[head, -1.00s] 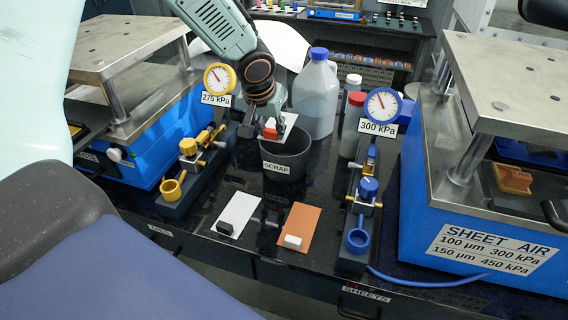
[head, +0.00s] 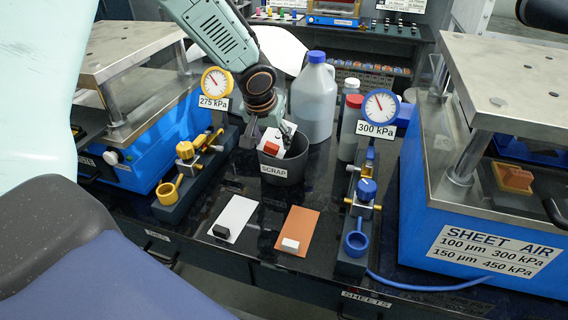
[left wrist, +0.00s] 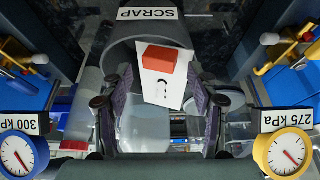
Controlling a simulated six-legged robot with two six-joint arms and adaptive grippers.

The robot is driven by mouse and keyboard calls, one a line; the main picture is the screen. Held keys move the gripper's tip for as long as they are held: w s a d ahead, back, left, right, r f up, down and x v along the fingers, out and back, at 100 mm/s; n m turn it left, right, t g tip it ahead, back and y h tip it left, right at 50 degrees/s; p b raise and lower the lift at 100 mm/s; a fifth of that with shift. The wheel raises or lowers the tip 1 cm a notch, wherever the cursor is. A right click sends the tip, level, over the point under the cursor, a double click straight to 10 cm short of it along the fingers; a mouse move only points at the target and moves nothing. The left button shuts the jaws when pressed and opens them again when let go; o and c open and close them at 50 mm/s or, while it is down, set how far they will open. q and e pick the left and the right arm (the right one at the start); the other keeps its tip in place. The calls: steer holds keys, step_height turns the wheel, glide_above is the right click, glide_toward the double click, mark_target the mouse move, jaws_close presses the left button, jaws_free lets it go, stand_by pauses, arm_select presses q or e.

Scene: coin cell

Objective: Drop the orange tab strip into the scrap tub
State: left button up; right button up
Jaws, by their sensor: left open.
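The orange tab strip is a white card with an orange block on it (head: 283,143). It sits tilted in the mouth of the dark grey scrap tub (head: 284,171), its lower end below the rim. The tub is labelled SCRAP. My left gripper (head: 268,128) is over the tub with its fingers open. In the left wrist view the strip (left wrist: 158,89) shows between the spread fingers, against the tub's mouth (left wrist: 120,50). I cannot tell whether it touches a finger or what its lower end rests on. My right gripper is not in view.
A blue-capped jug (head: 314,100) stands just behind the tub, with small bottles beside it. Gauges on stands flank the tub: yellow (head: 216,81), blue (head: 381,106). A white sheet (head: 235,217) and an orange-brown sheet (head: 298,230) lie in front. Blue presses stand at both sides.

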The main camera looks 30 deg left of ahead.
arm_select(q)
steer(key=shift+s+a+r, duration=0.15)
steer(key=shift+s+r, duration=0.05)
steer(key=v, duration=1.1)
steer(key=shift+r, duration=0.2)
steer(key=shift+d, duration=0.3)
steer(key=shift+s+a, duration=0.1)
steer(key=shift+s, duration=0.05)
